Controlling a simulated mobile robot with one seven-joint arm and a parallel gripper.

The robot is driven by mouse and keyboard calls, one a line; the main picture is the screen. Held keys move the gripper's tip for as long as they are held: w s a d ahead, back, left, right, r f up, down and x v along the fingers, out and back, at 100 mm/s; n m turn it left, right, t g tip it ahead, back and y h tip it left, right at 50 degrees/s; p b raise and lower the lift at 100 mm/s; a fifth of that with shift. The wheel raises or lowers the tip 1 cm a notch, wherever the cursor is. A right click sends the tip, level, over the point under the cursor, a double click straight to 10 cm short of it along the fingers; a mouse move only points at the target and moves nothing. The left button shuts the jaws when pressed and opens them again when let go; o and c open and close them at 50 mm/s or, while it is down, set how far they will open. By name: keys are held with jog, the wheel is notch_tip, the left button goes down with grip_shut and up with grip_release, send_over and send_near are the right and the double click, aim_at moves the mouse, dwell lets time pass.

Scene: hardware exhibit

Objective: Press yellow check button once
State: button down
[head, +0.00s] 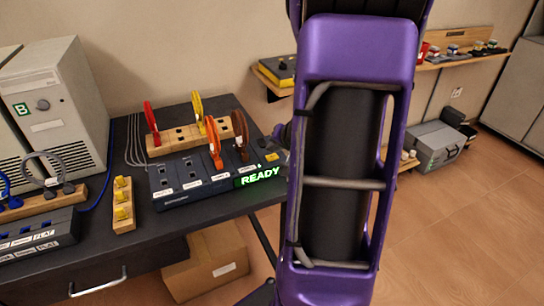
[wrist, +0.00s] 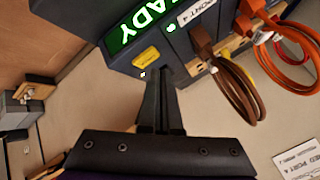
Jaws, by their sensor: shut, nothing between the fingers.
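The yellow check button (wrist: 147,56) sits on the dark console (wrist: 120,52), beside the lit green READY display (wrist: 138,22). In the head view the button (head: 272,157) is at the right end of the console (head: 172,196), above the READY display (head: 259,176). My gripper (wrist: 157,76) is shut and empty, with its fingertips just below the button in the wrist view. A small lit spot shows between them. I cannot tell whether they touch the console. In the head view my purple arm hides most of the gripper.
Red (head: 151,117) and yellow (head: 198,112) loops stand on a wooden rack behind. A wooden block with yellow pieces (head: 123,222) lies left. A computer tower (head: 62,105) stands farther left.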

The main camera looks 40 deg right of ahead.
jog(key=shift+f, duration=0.2)
jog(key=shift+f, duration=0.25)
jog(key=shift+f, duration=0.45)
dwell(1.0)
jog(key=shift+r, duration=0.15)
jog(key=shift+r+p, duration=0.35)
jog(key=shift+r, duration=0.35)
jog(key=shift+r+p, duration=1.55)
jog(key=shift+r, duration=0.95)
